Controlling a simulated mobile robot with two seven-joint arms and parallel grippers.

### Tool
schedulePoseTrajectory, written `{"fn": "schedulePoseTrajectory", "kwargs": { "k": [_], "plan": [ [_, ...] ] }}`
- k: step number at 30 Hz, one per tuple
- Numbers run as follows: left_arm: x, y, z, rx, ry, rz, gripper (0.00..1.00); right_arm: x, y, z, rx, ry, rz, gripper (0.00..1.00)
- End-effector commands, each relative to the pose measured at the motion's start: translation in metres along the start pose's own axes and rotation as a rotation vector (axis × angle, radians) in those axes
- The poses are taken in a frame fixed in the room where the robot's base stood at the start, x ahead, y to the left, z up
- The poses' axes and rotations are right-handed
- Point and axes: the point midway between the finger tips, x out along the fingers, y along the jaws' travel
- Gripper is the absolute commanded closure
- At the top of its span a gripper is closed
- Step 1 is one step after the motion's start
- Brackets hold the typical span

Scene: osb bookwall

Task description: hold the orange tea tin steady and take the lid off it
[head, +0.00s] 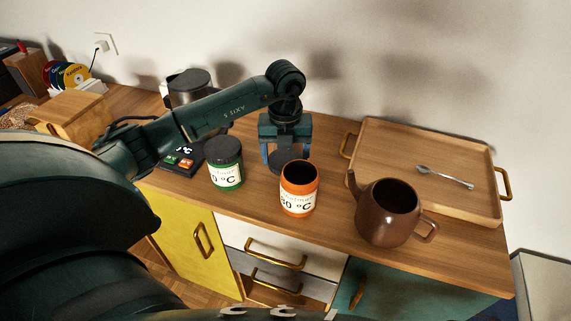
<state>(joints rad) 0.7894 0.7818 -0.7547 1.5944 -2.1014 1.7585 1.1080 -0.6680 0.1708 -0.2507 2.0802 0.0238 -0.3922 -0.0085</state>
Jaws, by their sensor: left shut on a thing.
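The orange tea tin (298,201) stands upright on the wooden counter, with a white label on its front. Its top is open and shows a dark inside. My left gripper (287,158) reaches in from the left and points down just behind the tin. Its blue fingers are shut on a dark round lid (290,161), which is off the tin; the tin's rim hides part of it. I cannot tell whether the lid touches the counter. No gripper is on the tin. My right gripper is not in view.
A green tin (225,175) with a dark lid stands left of the orange tin. A brown teapot (388,214), open on top, stands to the right. Behind it is a wooden tray (390,140) with a spoon (445,177). A dark scale (182,162) and a kettle (188,85) are at the left.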

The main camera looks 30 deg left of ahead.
Motion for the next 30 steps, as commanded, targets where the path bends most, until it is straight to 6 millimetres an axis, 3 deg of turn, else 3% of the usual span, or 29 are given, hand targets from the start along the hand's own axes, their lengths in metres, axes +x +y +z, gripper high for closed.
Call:
{"fn": "schedulePoseTrajectory", "kwargs": {
  "k": [9, 19, 20, 27, 30],
  "plan": [
    [0.037, 0.001, -0.001, 0.0, 0.003, 0.003, 0.54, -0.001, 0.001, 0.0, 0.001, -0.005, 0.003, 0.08],
    [0.042, 0.0, -0.001, 0.001, 0.002, 0.002, 0.54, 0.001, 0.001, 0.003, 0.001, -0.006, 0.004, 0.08],
    [0.042, 0.0, -0.001, 0.001, 0.001, 0.001, 0.26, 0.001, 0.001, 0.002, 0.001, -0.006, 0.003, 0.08],
    [0.04, 0.0, -0.001, 0.001, 0.002, 0.001, 0.07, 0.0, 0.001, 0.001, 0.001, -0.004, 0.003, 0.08],
    [0.04, 0.0, -0.001, 0.001, 0.002, 0.001, 0.05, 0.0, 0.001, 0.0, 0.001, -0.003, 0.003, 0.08]
  ]
}}
